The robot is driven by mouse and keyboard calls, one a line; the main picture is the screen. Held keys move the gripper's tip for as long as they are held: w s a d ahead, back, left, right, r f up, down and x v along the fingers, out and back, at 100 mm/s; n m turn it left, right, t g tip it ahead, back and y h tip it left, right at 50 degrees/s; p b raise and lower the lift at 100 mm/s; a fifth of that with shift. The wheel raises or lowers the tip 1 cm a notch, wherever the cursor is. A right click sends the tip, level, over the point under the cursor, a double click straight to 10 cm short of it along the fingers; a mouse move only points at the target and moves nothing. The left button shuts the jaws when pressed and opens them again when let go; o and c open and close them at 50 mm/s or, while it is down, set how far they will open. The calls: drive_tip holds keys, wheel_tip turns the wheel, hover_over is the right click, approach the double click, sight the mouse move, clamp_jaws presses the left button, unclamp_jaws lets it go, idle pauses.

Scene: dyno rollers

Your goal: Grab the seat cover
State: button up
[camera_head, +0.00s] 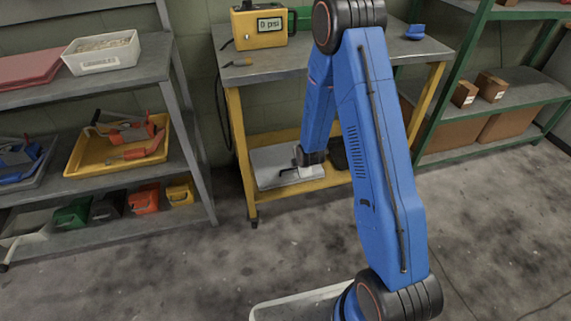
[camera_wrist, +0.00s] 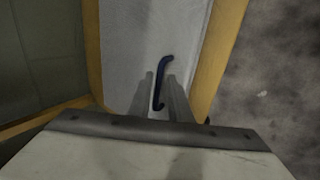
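I cannot pick out a seat cover for certain in either view. My gripper (camera_wrist: 160,78) points down at the grey lower shelf (camera_wrist: 125,50) of the yellow-framed cart, with its two fingers apart. A thin dark-blue curved piece, like a handle or hook (camera_wrist: 165,67), shows between and just beyond the fingertips. I cannot tell whether the fingers touch it. In the head view my wrist hangs over that lower shelf (camera_head: 268,160), and the fingertips are hard to make out. A dark object (camera_head: 339,156) sits partly hidden behind my arm.
The cart's worktop (camera_head: 285,62) is above the shelf, holding a yellow meter (camera_head: 259,25). A grey rack at left holds a yellow tray (camera_head: 75,160) and several coloured bins. A green rack with brown boxes (camera_head: 464,94) stands at right. Open floor (camera_head: 490,220) lies in front.

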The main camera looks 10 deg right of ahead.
drive_tip(key=shift+x, duration=0.9)
clamp_jaws()
idle(0.8)
